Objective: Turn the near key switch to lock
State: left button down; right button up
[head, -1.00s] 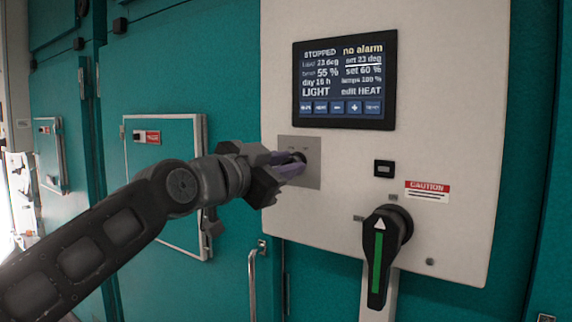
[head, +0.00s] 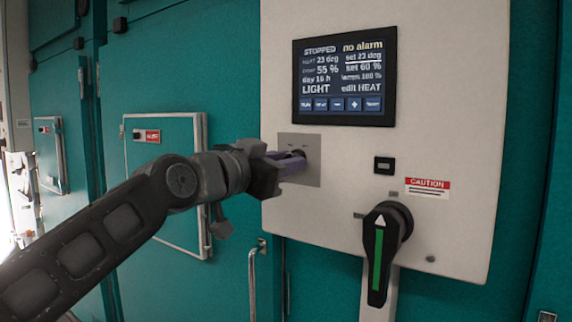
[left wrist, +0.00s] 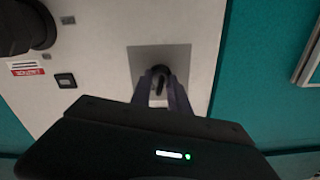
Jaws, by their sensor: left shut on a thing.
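The key switch sits on a square grey plate (head: 313,168) on the pale control panel, below the screen. My left gripper (head: 298,160) is at the plate from the left, its purple fingers shut on the key switch's key (left wrist: 160,73). In the left wrist view the dark key lies between the two fingertips (left wrist: 160,80), in front of the grey plate (left wrist: 180,58). The fingers hide most of the key in the head view, and the small marks on the plate are too small to read. My right gripper is not in view.
The screen (head: 344,77) reads STOPPED and no alarm. A black rotary handle with a green stripe (head: 378,262) sticks out lower right, under a CAUTION label (head: 427,188). A small black module (head: 384,166) is right of the plate. Teal doors with a vertical handle (head: 252,285) stand left.

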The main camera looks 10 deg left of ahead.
pick_arm(q)
jog(key=n, duration=0.4)
jog(key=shift+n, duration=0.3)
jog(key=n, duration=0.4)
jog(key=shift+n, duration=0.3)
jog(key=c, duration=1.6)
grip_release()
jog(key=shift+s, duration=0.1)
